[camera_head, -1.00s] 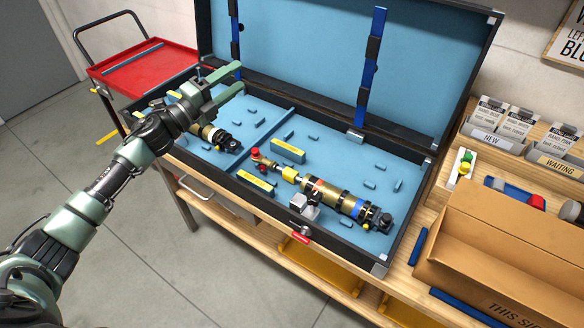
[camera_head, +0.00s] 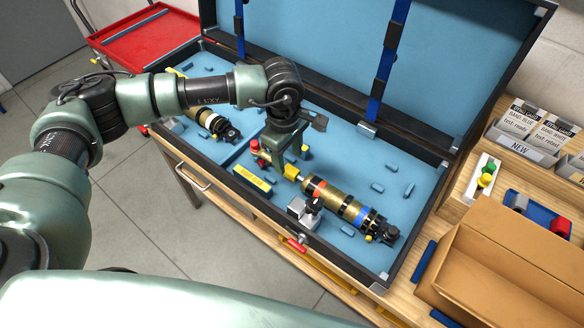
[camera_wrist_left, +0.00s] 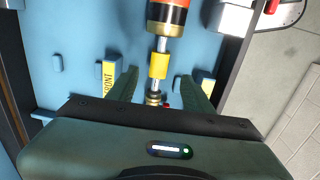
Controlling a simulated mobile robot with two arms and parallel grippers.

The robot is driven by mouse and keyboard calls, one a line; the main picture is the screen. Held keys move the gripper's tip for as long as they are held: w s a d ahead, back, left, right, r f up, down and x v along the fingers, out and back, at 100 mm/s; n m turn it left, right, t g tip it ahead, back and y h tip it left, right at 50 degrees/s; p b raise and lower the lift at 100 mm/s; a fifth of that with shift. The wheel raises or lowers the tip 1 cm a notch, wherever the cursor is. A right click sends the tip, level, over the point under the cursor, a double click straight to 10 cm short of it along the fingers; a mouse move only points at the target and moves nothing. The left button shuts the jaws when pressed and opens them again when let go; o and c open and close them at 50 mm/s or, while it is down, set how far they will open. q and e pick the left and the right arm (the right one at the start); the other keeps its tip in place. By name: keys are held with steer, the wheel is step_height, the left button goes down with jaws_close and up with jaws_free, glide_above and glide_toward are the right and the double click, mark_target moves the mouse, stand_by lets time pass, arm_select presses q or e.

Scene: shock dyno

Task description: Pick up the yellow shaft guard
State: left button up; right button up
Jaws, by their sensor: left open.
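The yellow shaft guard (camera_head: 291,172) sits around the bare shaft of the gold and black shock (camera_head: 335,199) lying in the blue-lined case. In the left wrist view the guard (camera_wrist_left: 159,65) is a short yellow sleeve on the silver shaft. My left gripper (camera_head: 284,155) points down over the shaft end of this shock and partly hides it. In the left wrist view its two green fingers (camera_wrist_left: 158,88) are open, one on each side of the shaft line, with the guard just ahead between them, not gripped. My right gripper is not in view.
A second shock (camera_head: 214,124) lies in the left part of the case (camera_head: 405,228). Yellow-labelled blocks (camera_head: 252,181) and small blue pegs stand around the shocks. A grey clamp block (camera_head: 302,211) is at the front edge. A cardboard box (camera_head: 500,262) stands to the right.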

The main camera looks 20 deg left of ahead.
arm_select(q)
steer(key=f, duration=0.1)
steer(key=f+p, duration=0.1)
steer(key=f, duration=0.1)
steer(key=f+p, duration=0.1)
steer(key=shift+w+d+f, duration=0.2)
steer(key=shift+d+f, duration=0.1)
steer(key=shift+d, duration=0.05)
steer(key=shift+f, duration=0.25)
jaws_close()
steer(key=shift+r, duration=0.15)
step_height(320, 180, up, 20)
steer(key=b, duration=0.4)
steer(key=shift+b, duration=0.4)
step_height(320, 180, up, 5)
steer(key=p, duration=0.3)
glide_above(291, 170)
